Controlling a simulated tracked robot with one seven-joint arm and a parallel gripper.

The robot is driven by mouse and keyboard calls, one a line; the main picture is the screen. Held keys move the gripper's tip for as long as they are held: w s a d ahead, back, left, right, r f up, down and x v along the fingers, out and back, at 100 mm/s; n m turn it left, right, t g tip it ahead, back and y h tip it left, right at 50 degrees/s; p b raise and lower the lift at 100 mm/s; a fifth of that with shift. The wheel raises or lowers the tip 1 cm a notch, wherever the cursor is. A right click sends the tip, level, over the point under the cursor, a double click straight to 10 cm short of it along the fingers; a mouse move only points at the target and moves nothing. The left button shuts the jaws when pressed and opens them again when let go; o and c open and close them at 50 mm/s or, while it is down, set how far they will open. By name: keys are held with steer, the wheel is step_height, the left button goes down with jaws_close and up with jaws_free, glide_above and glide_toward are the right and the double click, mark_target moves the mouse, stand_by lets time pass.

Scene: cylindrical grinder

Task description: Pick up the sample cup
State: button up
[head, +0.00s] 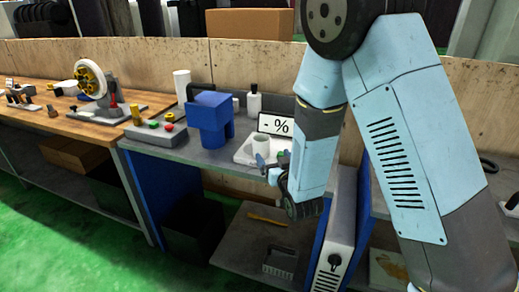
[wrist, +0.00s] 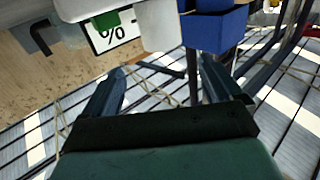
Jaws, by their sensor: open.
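A pale grey sample cup (head: 263,143) stands upright on a light grey device (head: 246,152) with a "- %" display (head: 275,124) behind it. My gripper (head: 270,161) is in front of the device, close to the cup in the picture; the exact gap cannot be told. In the wrist view my gripper (wrist: 162,70) has its two dark blue fingers apart with nothing between them. A pale cylinder (wrist: 160,25), which looks like the cup, shows beyond the fingertips at the top, beside the display (wrist: 113,33). The cup's top is cut off there.
A blue machine (head: 209,118) stands left of the device, with a button box (head: 155,134) beside it. A white cylinder (head: 182,86) and a dark-capped bottle (head: 254,100) stand behind. A wooden bench (head: 65,112) with a wheel tool is farther left. A wooden panel (head: 270,62) runs along the back.

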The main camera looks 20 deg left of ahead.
mark_target(259, 135)
steer(key=x, duration=1.2)
steer(key=shift+w+a, duration=0.25)
steer(key=shift+r, duration=0.1)
steer(key=c, duration=1.1)
steer(key=shift+c, duration=0.2)
